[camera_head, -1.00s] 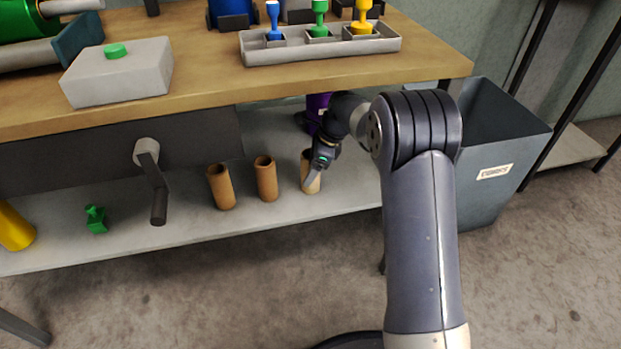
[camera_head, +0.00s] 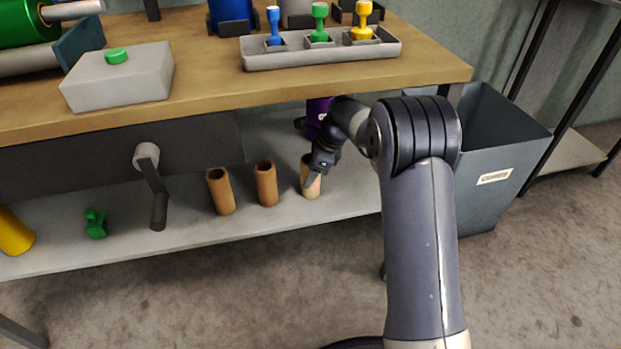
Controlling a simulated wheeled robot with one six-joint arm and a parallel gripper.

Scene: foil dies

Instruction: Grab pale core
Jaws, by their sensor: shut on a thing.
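The pale core (camera_head: 309,186) is a light tan tube standing upright on the lower shelf (camera_head: 260,218), the rightmost of three tubes. My gripper (camera_head: 313,178) reaches in under the tabletop from the right and is shut on the pale core near its upper part. The gripper and wrist hide part of the core's top and front. The core's lower end appears to be at the shelf surface.
Two browner cores (camera_head: 221,191) and (camera_head: 266,184) stand to the left. A crank handle (camera_head: 154,186), a small green piece (camera_head: 96,223) and a yellow cylinder (camera_head: 13,229) are further left. The wooden tabletop (camera_head: 210,85) overhangs the shelf. A grey bin (camera_head: 505,150) stands at right.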

